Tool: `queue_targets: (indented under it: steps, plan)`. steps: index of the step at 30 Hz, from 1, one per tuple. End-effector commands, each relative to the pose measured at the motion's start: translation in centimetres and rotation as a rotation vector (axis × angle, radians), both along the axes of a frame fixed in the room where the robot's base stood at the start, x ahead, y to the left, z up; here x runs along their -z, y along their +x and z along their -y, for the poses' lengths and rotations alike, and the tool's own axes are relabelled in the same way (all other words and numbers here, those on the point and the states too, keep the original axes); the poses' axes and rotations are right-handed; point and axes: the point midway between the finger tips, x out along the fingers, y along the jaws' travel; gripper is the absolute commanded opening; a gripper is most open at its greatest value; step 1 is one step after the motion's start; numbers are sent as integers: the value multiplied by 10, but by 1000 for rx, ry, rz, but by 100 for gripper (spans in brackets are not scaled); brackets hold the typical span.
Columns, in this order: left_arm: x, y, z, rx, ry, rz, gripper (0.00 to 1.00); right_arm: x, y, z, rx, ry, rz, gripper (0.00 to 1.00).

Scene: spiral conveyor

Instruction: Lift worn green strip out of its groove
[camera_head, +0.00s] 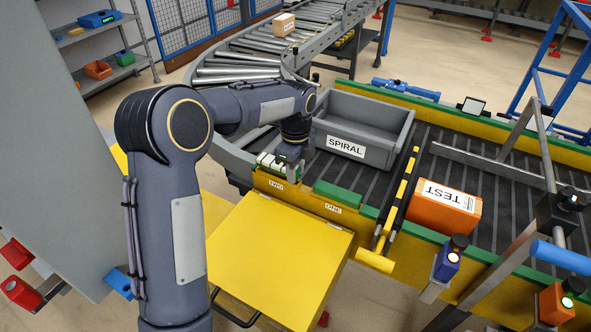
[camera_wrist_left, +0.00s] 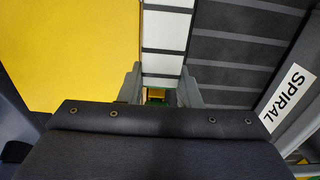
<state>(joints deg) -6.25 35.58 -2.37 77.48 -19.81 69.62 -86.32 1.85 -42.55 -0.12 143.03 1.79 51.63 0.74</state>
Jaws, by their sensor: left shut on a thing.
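The worn strip, whitish with dark cross gaps and a little green, shows in the head view (camera_head: 269,163) at the rail place marked TWO. My left gripper (camera_head: 284,164) reaches down over it from above, its jaws shut on the strip. In the left wrist view the pale banded strip (camera_wrist_left: 165,45) runs away beyond the two grey fingers of my left gripper (camera_wrist_left: 160,88). The part between the fingertips is mostly hidden, and I cannot tell whether the strip sits in its groove or slightly above. My right gripper is not in view.
A green strip (camera_head: 338,194) lies at place ONE. A grey SPIRAL tray (camera_head: 362,104) stands on the dark belt close beside my gripper. An orange TEST box (camera_head: 445,212) is farther right. A yellow box (camera_head: 275,250) stands in front of the rail.

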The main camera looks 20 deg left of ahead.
Motion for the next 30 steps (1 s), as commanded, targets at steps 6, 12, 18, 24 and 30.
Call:
queue_targets:
  steps: [6, 12, 18, 24, 30]
  plan:
    - [-10, 0, 0, 0, 0, 0, 3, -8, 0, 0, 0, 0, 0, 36]
    - [-9, 0, 0, 0, 0, 0, 3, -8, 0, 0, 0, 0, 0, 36]
    - [-12, 0, 0, 0, 0, 0, 3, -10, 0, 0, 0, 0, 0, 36]
    - [-27, 0, 0, 0, 0, 0, 3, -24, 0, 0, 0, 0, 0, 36]
    - [-43, 0, 0, -1, 0, 0, 3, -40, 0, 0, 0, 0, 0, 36]
